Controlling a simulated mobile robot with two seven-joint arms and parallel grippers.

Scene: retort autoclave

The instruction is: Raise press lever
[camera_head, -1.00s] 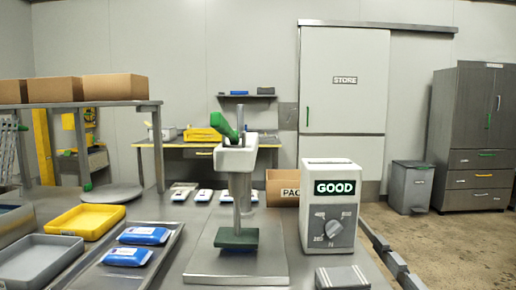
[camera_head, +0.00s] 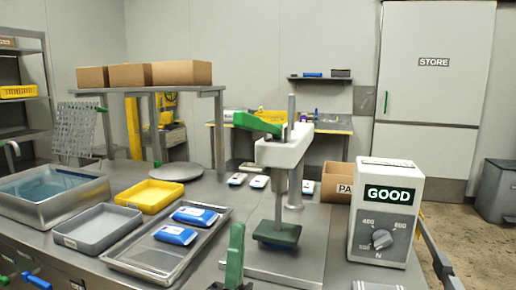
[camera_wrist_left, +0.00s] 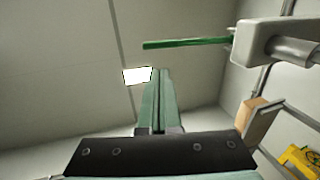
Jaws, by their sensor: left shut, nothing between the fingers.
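The press (camera_head: 283,153) stands on the metal table, with a white head on a grey column. Its green lever (camera_head: 250,123) sticks out to the left of the head and slopes slightly up toward its free end. A green press plate (camera_head: 277,232) hangs below the head. My left gripper (camera_head: 237,230) is at the bottom of the head view, in front of the press and below the lever, fingers pointing up. In the left wrist view its green fingers (camera_wrist_left: 158,75) are together and empty. The lever (camera_wrist_left: 187,43) shows beyond them, apart, beside the white head (camera_wrist_left: 275,38).
A box display (camera_head: 388,210) reading GOOD stands right of the press. A metal tray (camera_head: 160,255) with blue packs, a yellow tray (camera_head: 150,195) and a grey tray (camera_head: 97,228) lie to the left. A rack with cardboard boxes (camera_head: 180,72) stands behind.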

